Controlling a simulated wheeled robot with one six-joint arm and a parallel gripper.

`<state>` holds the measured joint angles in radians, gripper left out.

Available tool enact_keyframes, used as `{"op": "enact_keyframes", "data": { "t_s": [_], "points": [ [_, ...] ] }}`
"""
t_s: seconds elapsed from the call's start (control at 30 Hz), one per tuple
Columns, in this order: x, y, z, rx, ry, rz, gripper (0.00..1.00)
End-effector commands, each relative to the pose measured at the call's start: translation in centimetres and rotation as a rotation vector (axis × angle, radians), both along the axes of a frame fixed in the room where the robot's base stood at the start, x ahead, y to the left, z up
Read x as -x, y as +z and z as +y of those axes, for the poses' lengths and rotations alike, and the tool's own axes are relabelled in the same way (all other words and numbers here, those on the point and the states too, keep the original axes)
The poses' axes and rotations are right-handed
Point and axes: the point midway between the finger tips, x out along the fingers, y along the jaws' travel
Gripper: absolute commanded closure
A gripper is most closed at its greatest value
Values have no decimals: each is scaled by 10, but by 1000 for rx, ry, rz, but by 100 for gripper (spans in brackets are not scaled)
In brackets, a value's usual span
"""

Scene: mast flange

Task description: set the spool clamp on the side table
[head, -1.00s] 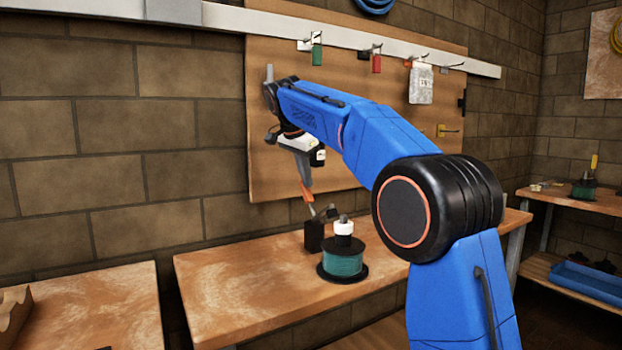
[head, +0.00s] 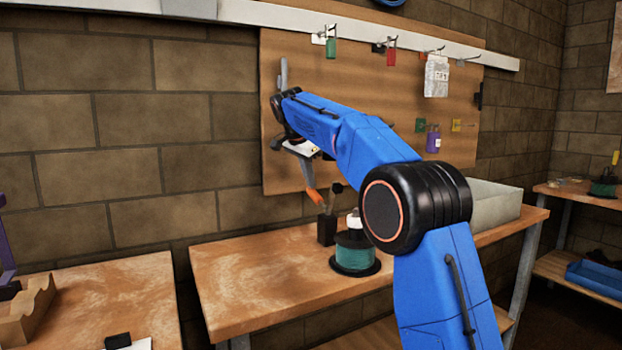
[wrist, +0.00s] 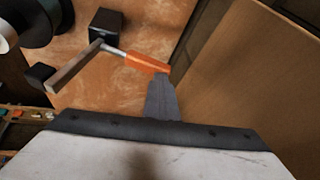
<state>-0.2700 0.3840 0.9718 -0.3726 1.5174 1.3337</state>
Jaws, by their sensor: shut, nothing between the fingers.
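The spool clamp (head: 327,230) stands on the middle table, with a black block post, a grey bar with a dark tip raised up and to the right, and an orange handle (head: 314,196) tilted up to the left. A teal spool (head: 353,258) with a white top stands just right of it. My gripper (head: 309,180) is shut and empty, its fingers pointing down at the handle's end. In the wrist view, my fingertips (wrist: 163,80) are at the end of the orange handle (wrist: 148,63); I cannot tell whether they touch. The post (wrist: 106,25) and bar also show there.
The middle table (head: 240,285) is clear on its left. A pale bin (head: 492,205) stands at its right end, partly behind my arm. A pegboard (head: 285,90) rises close behind my gripper. Another table (head: 120,290) at left holds a wooden cradle (head: 28,312).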

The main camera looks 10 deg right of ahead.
Motion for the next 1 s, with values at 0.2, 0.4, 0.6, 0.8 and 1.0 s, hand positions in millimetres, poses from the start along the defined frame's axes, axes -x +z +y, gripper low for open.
{"op": "enact_keyframes", "data": {
  "t_s": [0.2,0.4,0.6,0.8,1.0],
  "points": [
    [-6,-11,3,0,4,7,100],
    [-7,-13,3,0,4,8,100],
    [-6,-12,4,-1,4,9,100],
    [0,6,10,-2,5,5,100],
    [15,44,19,-1,4,0,100]
  ]
}}
